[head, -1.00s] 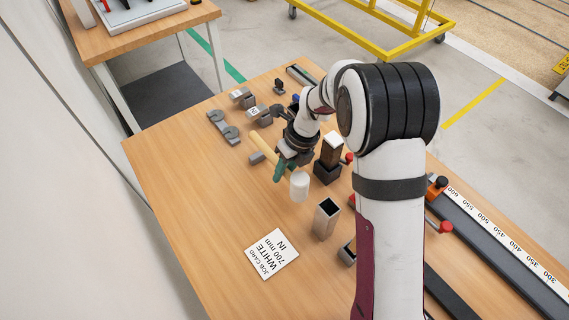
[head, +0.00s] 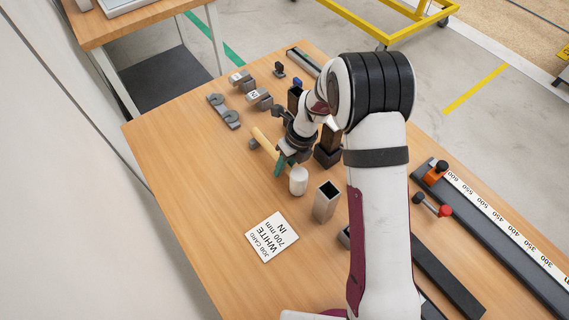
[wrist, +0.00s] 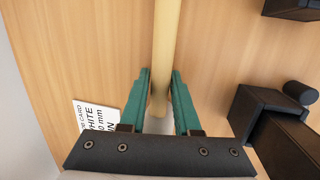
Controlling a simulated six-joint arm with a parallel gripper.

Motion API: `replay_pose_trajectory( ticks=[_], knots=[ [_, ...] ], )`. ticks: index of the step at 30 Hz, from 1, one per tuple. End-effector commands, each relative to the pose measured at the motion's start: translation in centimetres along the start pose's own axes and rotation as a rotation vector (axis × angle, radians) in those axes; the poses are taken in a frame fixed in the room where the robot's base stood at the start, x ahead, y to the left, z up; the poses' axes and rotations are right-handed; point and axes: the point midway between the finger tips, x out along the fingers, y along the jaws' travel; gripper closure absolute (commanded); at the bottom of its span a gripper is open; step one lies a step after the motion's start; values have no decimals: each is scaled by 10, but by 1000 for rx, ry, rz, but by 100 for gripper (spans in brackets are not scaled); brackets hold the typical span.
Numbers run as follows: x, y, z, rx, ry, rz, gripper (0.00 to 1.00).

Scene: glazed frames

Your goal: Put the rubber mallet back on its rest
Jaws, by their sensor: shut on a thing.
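The rubber mallet has a pale wooden handle (head: 264,138) and a white head (head: 298,181). My gripper (head: 284,163) is shut on the handle near the head. In the wrist view, the green fingers (wrist: 160,98) lie on both sides of the handle (wrist: 166,45), and the head is mostly hidden behind the gripper. The handle points away toward the back left in the head view. A grey piece with two curved, open cradles (head: 223,112) lies at the bench's left and may be the rest. I cannot tell how high the mallet is above the bench.
A small grey block (head: 254,144) is beside the handle's far end. An upright square metal tube (head: 326,202) stands right of the mallet head, and a dark block (head: 327,157) is behind it. The white job card (head: 271,237) lies in front.

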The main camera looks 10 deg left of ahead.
Motion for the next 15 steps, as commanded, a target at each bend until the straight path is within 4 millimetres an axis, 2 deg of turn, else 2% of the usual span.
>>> replay_pose_trajectory(
  ticks=[8, 9, 13, 14, 15],
  knots=[
    [8, -2, -1, -1, 0, 0, 100],
    [7, -2, -1, -1, -1, -1, 62],
    [7, -2, -1, -1, -1, -1, 39],
    [7, -2, -1, -1, -1, -1, 34],
    [7, -2, -1, -1, -1, -1, 34]
  ],
)
